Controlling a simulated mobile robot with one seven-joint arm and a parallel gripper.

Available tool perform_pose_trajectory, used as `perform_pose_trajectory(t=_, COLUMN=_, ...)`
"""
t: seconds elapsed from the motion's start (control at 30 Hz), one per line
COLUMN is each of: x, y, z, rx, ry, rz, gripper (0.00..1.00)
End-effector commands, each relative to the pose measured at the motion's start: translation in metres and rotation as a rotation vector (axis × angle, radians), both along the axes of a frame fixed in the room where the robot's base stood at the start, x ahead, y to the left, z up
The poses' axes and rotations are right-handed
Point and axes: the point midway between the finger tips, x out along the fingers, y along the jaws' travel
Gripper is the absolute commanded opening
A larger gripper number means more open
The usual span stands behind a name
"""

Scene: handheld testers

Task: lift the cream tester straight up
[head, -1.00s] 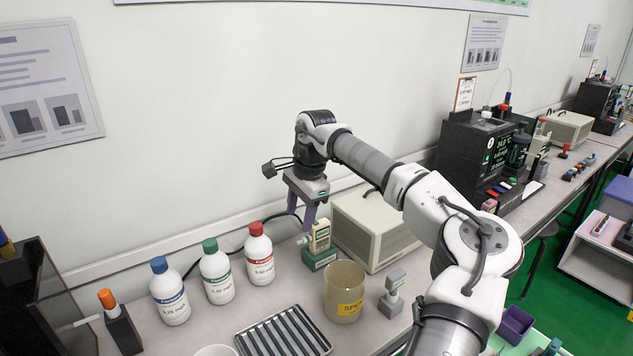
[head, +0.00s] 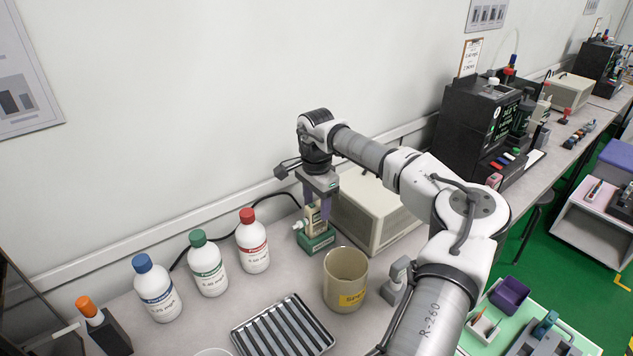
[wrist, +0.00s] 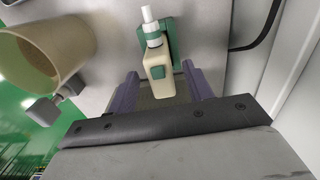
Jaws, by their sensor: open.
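My gripper (head: 318,212) points down at the tester. In the wrist view my gripper (wrist: 165,92) is open, with one purple finger on each side of the tester's body. I cannot tell whether either finger touches it.
A beige box (head: 375,222) stands close on the right. White bottles with red (head: 252,245), green (head: 208,265) and blue (head: 157,290) caps stand left. A ribbed tray (head: 283,325) lies in front.

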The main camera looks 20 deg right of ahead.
Motion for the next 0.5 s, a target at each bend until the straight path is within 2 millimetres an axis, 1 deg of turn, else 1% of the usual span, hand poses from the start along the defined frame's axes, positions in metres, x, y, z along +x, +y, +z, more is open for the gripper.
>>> perform_pose_trajectory(t=0.1, x=0.000, y=0.000, z=-0.019, rx=0.001, ry=0.002, rz=0.000, gripper=0.51)
perform_pose_trajectory(t=0.23, x=0.000, y=0.001, z=-0.036, rx=0.002, ry=0.001, rz=0.000, gripper=0.51)
perform_pose_trajectory(t=0.33, x=0.000, y=0.000, z=-0.043, rx=0.000, ry=-0.001, rz=0.000, gripper=0.51)
perform_pose_trajectory(t=0.5, x=0.000, y=0.001, z=-0.048, rx=0.001, ry=-0.002, rz=0.000, gripper=0.51)
